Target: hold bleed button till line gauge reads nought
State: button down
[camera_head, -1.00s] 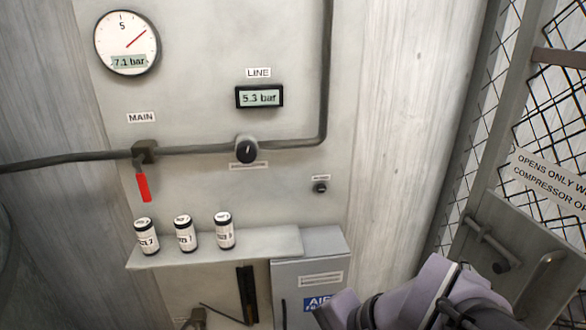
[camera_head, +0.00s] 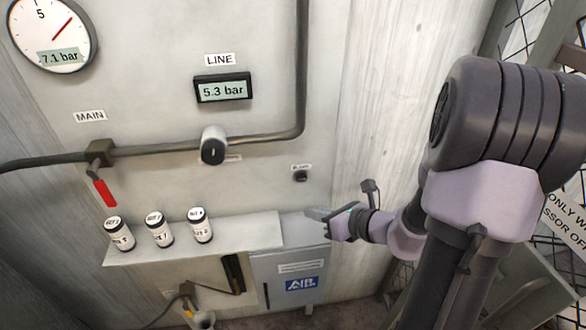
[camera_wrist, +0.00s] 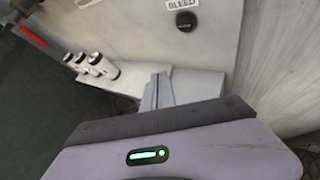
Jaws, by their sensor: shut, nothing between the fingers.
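The line gauge (camera_head: 222,90) is a dark digital box on the panel, reading 5.3 bar under a LINE label. The bleed button (camera_head: 301,176) is a small dark knob low on the right of the panel; it also shows in the wrist view (camera_wrist: 186,21) under its BLEED label. My gripper (camera_head: 309,213) is shut and empty, below the button and apart from it, over the grey cabinet top. In the wrist view my closed fingers (camera_wrist: 157,92) point toward the panel, with the button above and to the right of them.
A shelf (camera_head: 245,233) with three labelled canisters (camera_head: 159,229) stands left of my gripper. A red-handled MAIN valve (camera_head: 105,192) hangs from the pipe. A round gauge (camera_head: 53,30) reads 7.1 bar. The grey AIR cabinet (camera_head: 290,275) is below. A mesh gate stands at the right.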

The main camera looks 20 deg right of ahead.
aim_at(302, 178)
jog(key=shift+s, duration=0.1)
jog(key=w+d+p, duration=0.1)
jog(key=w+d, duration=0.1)
jog(key=w, duration=0.6)
jog(key=shift+w+d+p, duration=0.15)
jog(key=shift+w+p, duration=0.15)
dwell(1.9)
jog(key=shift+w+d, duration=0.1)
jog(key=shift+w, duration=0.3)
jog(key=shift+w+d, duration=0.15)
jog(key=shift+w, duration=0.25)
dwell(1.3)
jog(key=shift+s, duration=0.1)
dwell(1.7)
jog(key=shift+s+a, duration=0.25)
jog(key=shift+s, duration=0.5)
jog(key=shift+b, duration=0.3)
